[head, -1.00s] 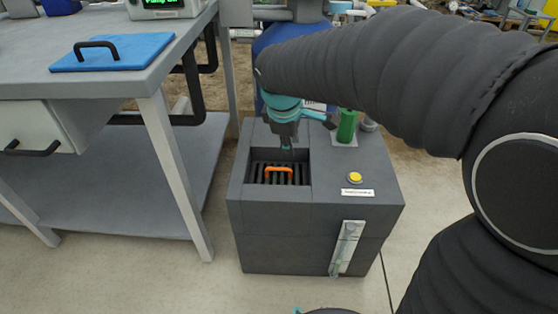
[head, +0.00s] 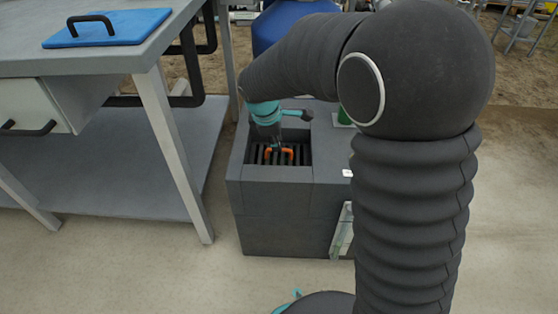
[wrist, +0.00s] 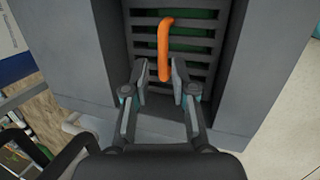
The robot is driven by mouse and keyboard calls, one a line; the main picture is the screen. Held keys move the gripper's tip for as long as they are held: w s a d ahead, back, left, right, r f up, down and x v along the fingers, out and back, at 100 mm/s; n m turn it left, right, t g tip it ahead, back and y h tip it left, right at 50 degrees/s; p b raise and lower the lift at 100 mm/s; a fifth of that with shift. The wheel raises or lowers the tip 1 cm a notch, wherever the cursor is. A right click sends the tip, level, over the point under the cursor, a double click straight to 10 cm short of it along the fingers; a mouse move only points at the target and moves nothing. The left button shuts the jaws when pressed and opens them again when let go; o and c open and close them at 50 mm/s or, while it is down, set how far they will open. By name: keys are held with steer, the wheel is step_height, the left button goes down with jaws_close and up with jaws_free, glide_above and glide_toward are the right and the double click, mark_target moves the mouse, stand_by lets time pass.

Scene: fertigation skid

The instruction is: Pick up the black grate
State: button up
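The black grate (head: 264,158) lies in the recess in the top of a dark grey box, with an orange handle (head: 280,152) standing up from it. In the wrist view the grate (wrist: 200,41) shows as dark slats with green below, and the orange handle (wrist: 164,50) runs lengthwise. My gripper (wrist: 160,88) is open, its two fingers apart on either side of the handle's near end. I cannot tell whether a finger touches the handle. In the head view my gripper (head: 277,146) is low over the recess and partly hides the handle.
The dark grey box (head: 285,225) has solid walls around the recess. A grey workbench (head: 120,60) with a blue lid (head: 130,27) stands to the left. A blue drum (head: 290,22) is behind the box. A green object (head: 344,115) on the box is partly hidden by my arm.

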mark_target(279, 155)
steer(key=shift+s+b+x, duration=0.1)
steer(key=shift+b+x, duration=0.25)
steer(key=shift+x, duration=1)
steer(key=shift+s+b+x, duration=0.15)
steer(key=shift+b+x, duration=0.15)
steer(key=shift+x, duration=1.05)
jaws_close()
